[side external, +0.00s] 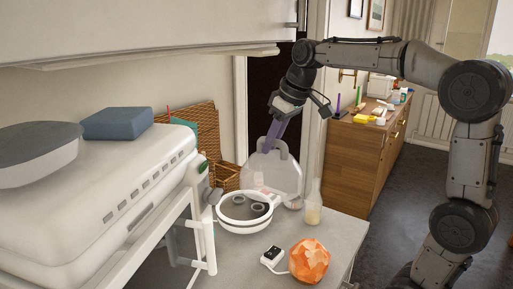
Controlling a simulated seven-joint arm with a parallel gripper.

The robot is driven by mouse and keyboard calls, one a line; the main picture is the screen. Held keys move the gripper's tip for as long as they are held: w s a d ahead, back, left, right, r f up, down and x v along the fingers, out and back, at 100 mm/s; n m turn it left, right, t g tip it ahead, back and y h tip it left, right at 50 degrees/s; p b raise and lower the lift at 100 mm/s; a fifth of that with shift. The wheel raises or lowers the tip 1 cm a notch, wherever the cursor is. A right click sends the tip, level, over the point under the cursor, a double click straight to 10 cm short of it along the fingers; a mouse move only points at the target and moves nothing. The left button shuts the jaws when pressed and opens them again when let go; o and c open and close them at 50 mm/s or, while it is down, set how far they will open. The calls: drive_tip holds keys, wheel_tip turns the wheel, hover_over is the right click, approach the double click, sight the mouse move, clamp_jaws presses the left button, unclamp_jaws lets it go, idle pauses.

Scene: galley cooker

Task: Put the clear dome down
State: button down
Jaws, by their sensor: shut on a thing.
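The clear dome (273,177) is see-through with a greyish rim. It looks tilted up on edge behind and to the right of a round white pan (244,224) with dark round shapes inside. My gripper (270,142) comes down from above, its purple fingers shut at the dome's top edge. The exact grip is small and partly lost in the see-through plastic. I cannot tell whether the dome's lower edge touches the counter (338,232).
A clear bottle (313,205) stands close right of the dome. An orange faceted lump (309,260) and a small black-and-white device (272,256) lie in front. A wicker basket (190,123) is behind. The big white cooker (100,195) fills the left. Counter front right is bare.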

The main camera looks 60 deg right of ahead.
sight(281, 141)
drive_tip(key=shift+s+a+r, duration=0.2)
drive_tip(key=shift+s+r, duration=0.15)
drive_tip(key=shift+s, duration=0.4)
drive_tip(key=shift+s+a+r, duration=0.15)
drive_tip(key=shift+s+r, duration=0.15)
drive_tip(key=shift+s, duration=0.4)
drive_tip(key=s+a+f+n+y, duration=0.1)
drive_tip(key=s+a+f+n, duration=0.15)
drive_tip(key=s+a, duration=0.35)
drive_tip(key=s+a+f+n+g+y, duration=0.1)
drive_tip(key=s+a+f+n, duration=0.2)
drive_tip(key=s, duration=0.5)
drive_tip(key=s+a+f+n+y, duration=0.1)
drive_tip(key=s+a+n, duration=0.2)
drive_tip(key=s+a, duration=0.35)
drive_tip(key=w+a+f, duration=0.2)
drive_tip(key=w+f, duration=0.4)
drive_tip(key=w+a+f, duration=0.3)
drive_tip(key=w+f, duration=0.3)
drive_tip(key=shift+a+f, duration=0.3)
drive_tip(key=shift+a, duration=0.05)
drive_tip(key=shift+w+f+n, duration=0.1)
drive_tip(key=shift+n, duration=0.15)
drive_tip(key=c, duration=0.7)
unclamp_jaws()
drive_tip(key=shift+c, duration=0.2)
